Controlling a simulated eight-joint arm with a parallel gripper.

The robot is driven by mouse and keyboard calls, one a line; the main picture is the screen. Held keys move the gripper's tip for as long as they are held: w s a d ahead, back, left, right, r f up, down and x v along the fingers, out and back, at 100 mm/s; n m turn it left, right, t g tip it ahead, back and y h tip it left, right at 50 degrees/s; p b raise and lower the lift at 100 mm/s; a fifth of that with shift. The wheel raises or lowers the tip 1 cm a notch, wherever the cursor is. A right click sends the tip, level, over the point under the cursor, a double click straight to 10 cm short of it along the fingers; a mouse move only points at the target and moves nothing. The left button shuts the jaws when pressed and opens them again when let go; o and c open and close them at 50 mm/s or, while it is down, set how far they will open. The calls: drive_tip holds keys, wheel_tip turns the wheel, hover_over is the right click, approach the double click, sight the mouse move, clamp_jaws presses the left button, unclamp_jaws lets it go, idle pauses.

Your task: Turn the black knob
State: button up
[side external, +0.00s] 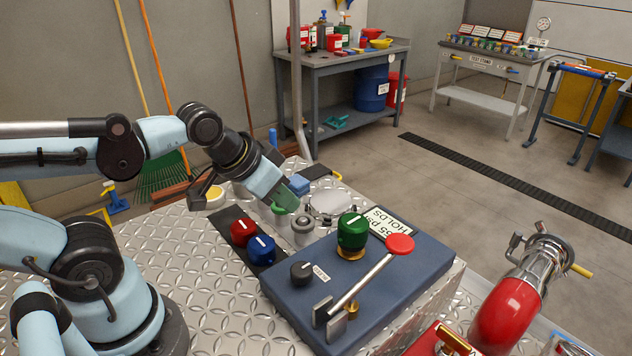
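The black knob (302,272) stands on the near left part of a blue panel box (330,285), with a white pointer line and a small white label beside it. My gripper (282,203) is beyond the knob, up and slightly left of it in the picture, and apart from it. It points down toward the far part of the metal deck, near a green-topped piece (284,195) and a grey cap (303,226). Its fingertips are small and mixed with these things, so I cannot tell its opening or whether it touches anything.
A red knob (243,231) and a blue knob (261,249) sit on a dark strip left of the panel. A green knob (352,232) and a red-ended lever (400,244) rise from the panel. Diamond-plate deck (205,285) is clear in front.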

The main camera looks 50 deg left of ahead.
sight(301, 268)
drive_tip(key=shift+o, duration=1.1)
drive_tip(key=shift+s+d+r+m, duration=0.15)
drive_tip(key=shift+s+m, duration=0.1)
drive_tip(key=shift+m, duration=0.15)
drive_tip(key=o, duration=0.6)
drive_tip(key=s+d+r+m+g+h, duration=0.1)
drive_tip(key=m, duration=0.1)
drive_tip(key=s+d+r+m+g+h, duration=0.1)
drive_tip(key=s+m, duration=0.1)
drive_tip(key=s+d+m+g, duration=0.1)
drive_tip(key=s+m, duration=0.1)
drive_tip(key=m, duration=0.1)
drive_tip(key=shift+d+r+h, duration=0.25)
drive_tip(key=shift+r+h, duration=0.15)
drive_tip(key=shift+m+g, duration=0.4)
drive_tip(key=shift+m, duration=0.1)
drive_tip(key=shift+d+x, duration=0.15)
drive_tip(key=shift+x, duration=2.75)
drive_tip(key=shift+d+x, duration=0.15)
drive_tip(key=shift+x, duration=2.75)
drive_tip(key=shift+s, duration=0.2)
drive_tip(key=c, duration=1)
